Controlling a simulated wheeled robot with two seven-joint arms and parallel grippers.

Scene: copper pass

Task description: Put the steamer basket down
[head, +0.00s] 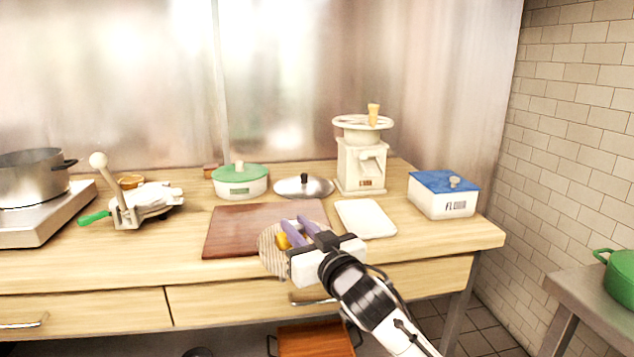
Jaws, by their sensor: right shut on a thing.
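The steamer basket (270,262) is a round, light tan piece with a ribbed look, seen in the head view at the front of the counter. My right gripper (291,233), with purple fingers, is shut on it and partly covers it. A small yellow part (283,241) shows between the fingers; I cannot tell whether it belongs to the basket. The basket overlaps the front right part of the brown board (236,228) and the counter's front edge in the picture. Whether it touches either is unclear. My left gripper is out of view.
A white tray (366,219) lies right of the board. Behind stand a green-lidded pot (240,182), a metal lid (303,188) and a cream mill (361,165). A blue-topped box (441,195) is at right, a press (130,205) at left. The board's left part is clear.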

